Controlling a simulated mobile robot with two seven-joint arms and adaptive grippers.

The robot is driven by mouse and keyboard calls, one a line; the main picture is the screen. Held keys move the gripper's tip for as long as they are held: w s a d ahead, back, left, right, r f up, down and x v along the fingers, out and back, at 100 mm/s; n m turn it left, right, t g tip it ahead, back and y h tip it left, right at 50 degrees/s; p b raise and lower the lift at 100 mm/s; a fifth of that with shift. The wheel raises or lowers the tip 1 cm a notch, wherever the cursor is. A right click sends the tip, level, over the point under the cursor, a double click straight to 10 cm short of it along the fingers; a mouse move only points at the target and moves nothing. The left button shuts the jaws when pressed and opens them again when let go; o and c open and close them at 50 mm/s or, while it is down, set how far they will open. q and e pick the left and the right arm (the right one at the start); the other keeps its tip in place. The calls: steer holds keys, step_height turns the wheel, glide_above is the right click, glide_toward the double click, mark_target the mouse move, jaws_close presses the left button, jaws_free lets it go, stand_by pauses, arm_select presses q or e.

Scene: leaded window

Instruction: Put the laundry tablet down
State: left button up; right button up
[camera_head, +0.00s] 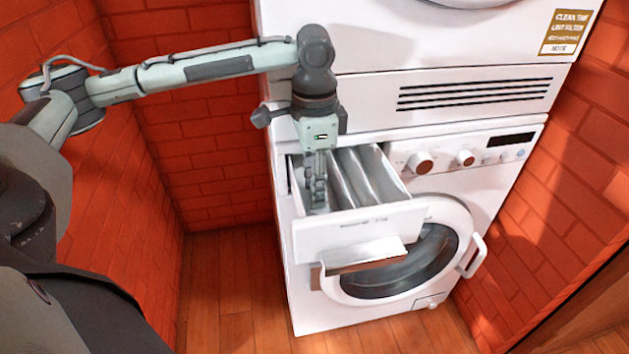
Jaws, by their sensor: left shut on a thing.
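My left gripper (318,190) points straight down into the left compartment of the open detergent drawer (358,231). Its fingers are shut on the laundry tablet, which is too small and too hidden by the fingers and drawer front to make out. I cannot tell whether the tablet touches the compartment floor. The drawer is pulled out from the washing machine (481,172) and has grey dividers between its compartments. My right gripper is not in view.
A dryer (380,100) stands on top of the washer, close behind my left wrist. The washer's round door (410,262) is below the drawer. Red brick walls (205,150) stand on both sides. Wooden floor (230,290) is clear at the left.

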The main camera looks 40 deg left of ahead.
arm_select(q)
steer(key=o, duration=0.7)
steer(key=shift+c, duration=0.2)
step_height(320, 180, up, 2)
steer(key=shift+r, duration=0.1)
step_height(320, 180, up, 4)
steer(key=shift+f, duration=0.15)
step_height(320, 180, up, 6)
steer(key=shift+r, duration=0.25)
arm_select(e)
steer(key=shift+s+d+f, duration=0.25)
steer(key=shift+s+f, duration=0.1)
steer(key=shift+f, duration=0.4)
arm_select(q)
steer(key=shift+d, duration=0.1)
